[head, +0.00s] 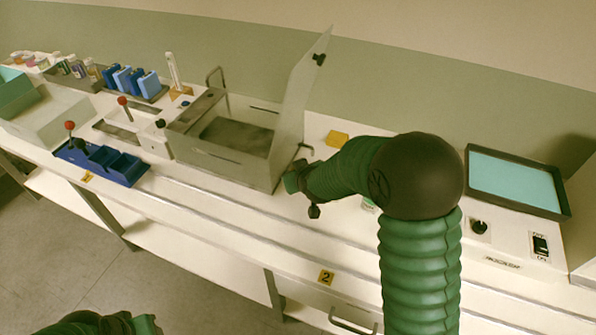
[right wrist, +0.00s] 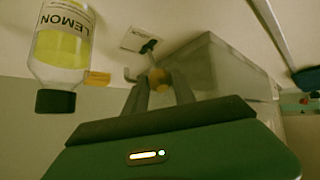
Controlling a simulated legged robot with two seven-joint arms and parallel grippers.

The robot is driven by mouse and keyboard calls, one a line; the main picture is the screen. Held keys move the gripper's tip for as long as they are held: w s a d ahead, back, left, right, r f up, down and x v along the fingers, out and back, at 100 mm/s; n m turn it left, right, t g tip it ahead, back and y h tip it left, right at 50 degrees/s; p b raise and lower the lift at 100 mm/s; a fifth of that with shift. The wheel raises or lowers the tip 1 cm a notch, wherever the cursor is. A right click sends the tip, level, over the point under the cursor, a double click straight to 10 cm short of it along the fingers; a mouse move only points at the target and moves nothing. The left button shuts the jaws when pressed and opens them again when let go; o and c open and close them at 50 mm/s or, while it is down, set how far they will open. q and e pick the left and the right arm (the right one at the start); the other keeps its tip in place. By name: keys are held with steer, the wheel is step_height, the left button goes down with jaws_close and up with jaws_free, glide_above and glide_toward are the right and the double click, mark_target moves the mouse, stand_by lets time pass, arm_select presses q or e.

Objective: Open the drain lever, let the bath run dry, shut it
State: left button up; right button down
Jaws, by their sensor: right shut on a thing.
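The bath (head: 225,168) is a pale metal box at the middle of the bench, with its lid (head: 300,90) standing open. A dark patch shows on its floor; I cannot tell whether liquid is in it. Its grey wall (right wrist: 215,65) fills the right of the wrist view. My right gripper (head: 296,180) is at the bath's right side.
A lemon bottle (right wrist: 62,50) and a yellow block (head: 337,138) are close to my right gripper. A blue tray (head: 125,172), red-knobbed levers (head: 122,101) and blue bottle racks (head: 148,86) stand left of the bath. A teal tray (head: 515,180) lies right.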

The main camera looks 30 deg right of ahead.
steer(key=shift+s+a+f, duration=0.25)
steer(key=shift+a+f, duration=0.1)
steer(key=shift+f, duration=0.05)
steer(key=c, duration=1.3)
jaws_free()
steer(key=shift+o, duration=1)
steer(key=shift+w, duration=0.1)
steer(key=shift+r, duration=0.15)
steer(key=shift+r, duration=0.1)
steer(key=p+v, duration=0.4)
steer(key=v, duration=1.2)
steer(key=shift+r+p, duration=0.2)
steer(key=shift+p, duration=0.1)
steer(key=shift+d, duration=0.1)
